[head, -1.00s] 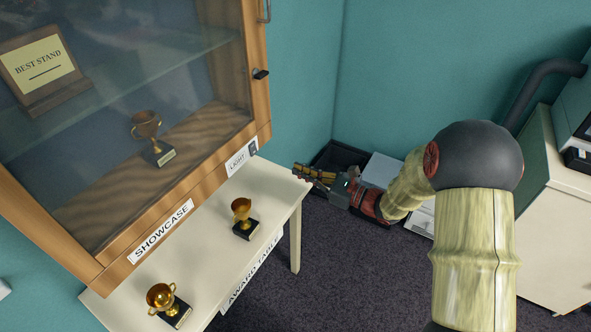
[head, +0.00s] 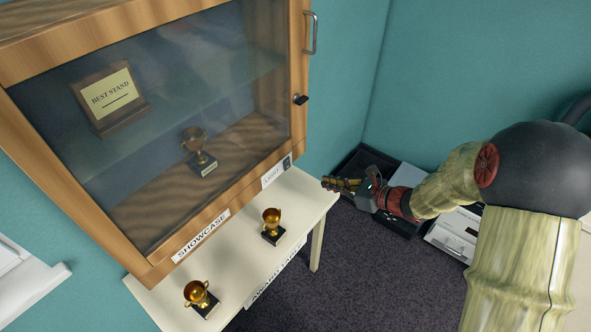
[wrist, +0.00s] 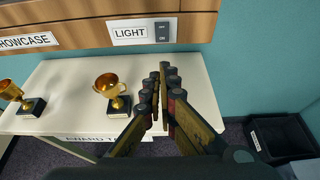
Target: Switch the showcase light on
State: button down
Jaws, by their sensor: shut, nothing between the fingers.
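The wooden showcase (head: 160,262) with a glass front hangs above the award table. Its light switch (head: 287,162) is a small dark rocker beside the LIGHT label (head: 271,175), low on the right of the frame. In the wrist view the switch (wrist: 162,33) shows OFF at the top and ON at the bottom, right of the LIGHT label (wrist: 131,33). Which side is pressed in I cannot tell. My gripper (head: 326,183) is shut and empty, to the right of the switch and apart from it. In the wrist view my fingertips (wrist: 164,70) are below the switch.
The award table (head: 318,202) stands under the showcase with two gold trophies (head: 272,226) (head: 201,297) on it. A black bin (wrist: 282,140) is on the floor to the right. The showcase has a handle (head: 311,33) and a dark knob (head: 300,99).

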dwell(0.3)
jog(key=b, duration=0.2)
send_near(287, 164)
jog(key=w+a+f, duration=0.3)
jog(key=a+f, duration=0.1)
jog(key=f, duration=0.2)
jog(key=shift+a, duration=0.1)
jog(key=shift+w+f, duration=0.1)
jog(key=shift+f, duration=0.05)
jog(key=shift+w+a+b, duration=0.15)
jog(key=shift+a+b, duration=0.1)
jog(key=shift+b, duration=0.15)
